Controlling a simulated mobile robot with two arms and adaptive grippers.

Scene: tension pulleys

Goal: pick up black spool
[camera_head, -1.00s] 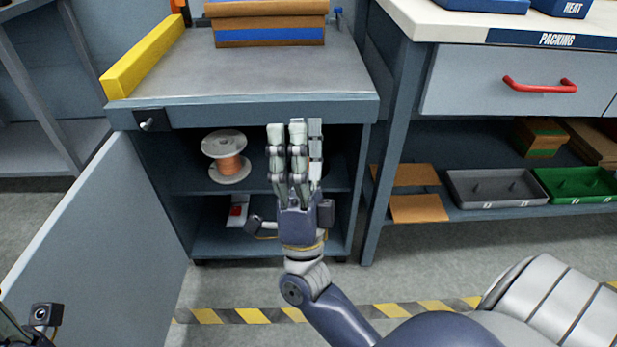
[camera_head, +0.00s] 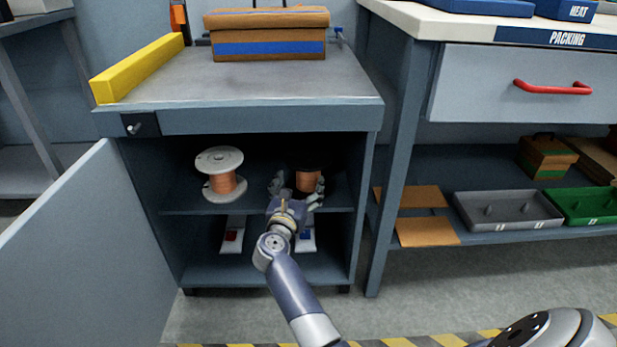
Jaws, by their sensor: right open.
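The black spool (camera_head: 309,180), wound with copper-coloured wire, stands on the cabinet's middle shelf (camera_head: 180,200), right of centre. Its dark flanges are hard to make out against the dark interior. My right gripper (camera_head: 298,186) is at the shelf opening, in front of the spool. Its fingers are open and spread at the spool's near side, and they hide its lower part. I cannot tell whether they touch it. My left gripper is not in view.
A white spool (camera_head: 222,172) with copper wire stands left on the same shelf. The cabinet door (camera_head: 75,260) is open to the left. Below lie white items with red (camera_head: 232,236) and blue (camera_head: 306,236) parts. A packing bench (camera_head: 470,90) stands to the right.

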